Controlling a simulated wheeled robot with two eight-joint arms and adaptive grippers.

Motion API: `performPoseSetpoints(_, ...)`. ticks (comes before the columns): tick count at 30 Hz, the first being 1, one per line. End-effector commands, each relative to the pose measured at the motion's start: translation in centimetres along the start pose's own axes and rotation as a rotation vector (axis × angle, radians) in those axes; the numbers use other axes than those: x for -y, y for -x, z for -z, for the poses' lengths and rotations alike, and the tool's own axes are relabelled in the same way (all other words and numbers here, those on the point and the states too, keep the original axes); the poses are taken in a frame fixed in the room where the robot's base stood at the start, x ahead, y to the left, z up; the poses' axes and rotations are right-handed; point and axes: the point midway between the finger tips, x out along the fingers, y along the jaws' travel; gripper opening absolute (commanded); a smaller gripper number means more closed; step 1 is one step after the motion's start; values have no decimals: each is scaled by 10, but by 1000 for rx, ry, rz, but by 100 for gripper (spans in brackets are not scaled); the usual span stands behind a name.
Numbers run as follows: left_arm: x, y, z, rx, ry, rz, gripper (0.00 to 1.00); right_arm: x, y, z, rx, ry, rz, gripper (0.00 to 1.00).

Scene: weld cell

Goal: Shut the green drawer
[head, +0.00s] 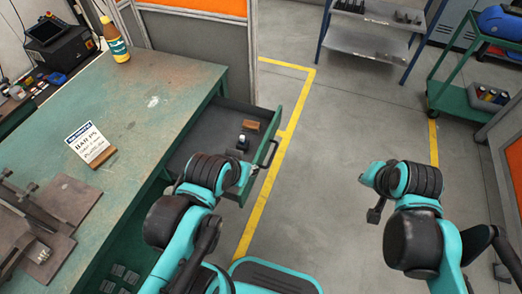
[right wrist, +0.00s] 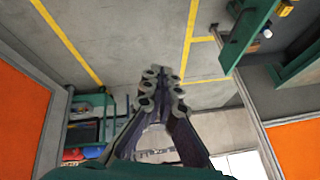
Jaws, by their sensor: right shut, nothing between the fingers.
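The green drawer (head: 255,176) stands pulled out from the right side of the green workbench (head: 150,105). Its front has a dark bar handle (head: 272,153). A small dark bottle (head: 242,143) and a brown block (head: 250,126) are inside. My left gripper (head: 245,174) is at the near end of the drawer front, overlapping it in the head view. Its fingers are mostly hidden by the wrist, and contact is unclear. My right gripper (head: 375,212) is shut and empty over the floor, well right of the drawer. Its closed fingers fill the middle of the right wrist view (right wrist: 163,80).
On the bench are a yellow-brown bottle (head: 115,42), a sign (head: 90,143) and metal fixtures (head: 45,215). A grey shelf (head: 370,40) and a green cart (head: 455,98) stand at the back right. The floor (head: 340,130) right of the drawer is clear.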

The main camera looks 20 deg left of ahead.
Motion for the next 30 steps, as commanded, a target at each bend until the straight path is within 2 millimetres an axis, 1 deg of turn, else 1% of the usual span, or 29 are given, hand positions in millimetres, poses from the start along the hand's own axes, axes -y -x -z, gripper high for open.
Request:
performPoseSetpoints(1, 0, 8, 6, 0, 0, 0, 32, 20, -1, 17, 32, -75, 9, 0)
performPoseSetpoints(5, 0, 19, 14, -1, 0, 0, 32, 66, -22, 40, 124, -306, 9, 0)
performPoseSetpoints(6, 0, 22, 16, -1, 0, 0, 32, 80, -31, 46, 151, -377, 3, 0)
performPoseSetpoints(8, 0, 27, 19, 0, 0, 0, 32, 102, -46, 52, 193, -482, -10, 0)
performPoseSetpoints(9, 0, 30, 22, 0, 0, 0, 32, 116, -56, 55, 222, -551, -22, 0)
performPoseSetpoints(11, 0, 34, 25, 0, 0, 0, 32, 137, -74, 57, 261, -652, -46, 0)
performPoseSetpoints(12, 0, 38, 27, 0, 0, 0, 32, 151, -87, 57, 287, -721, -64, 0)
performPoseSetpoints(14, 0, 42, 30, 0, 0, 0, 32, 172, -107, 54, 324, -821, -97, 0)
performPoseSetpoints(15, 0, 45, 33, 0, 0, 0, 32, 185, -121, 51, 346, -885, -121, 0)
performPoseSetpoints(18, 0, 52, 38, 0, 0, 0, 32, 212, -155, 38, 393, -1034, -187, 0)
performPoseSetpoints(21, 0, 57, 41, 0, 0, 0, 32, 232, -184, 22, 424, -1154, -249, 0)
performPoseSetpoints(25, 0, 62, 44, 0, 0, 0, 32, 248, -210, 4, 446, -1260, -312, 0)
performPoseSetpoints(30, 0, 62, 44, 0, 0, 0, 32, 254, -226, -9, 454, -1316, -348, 0)
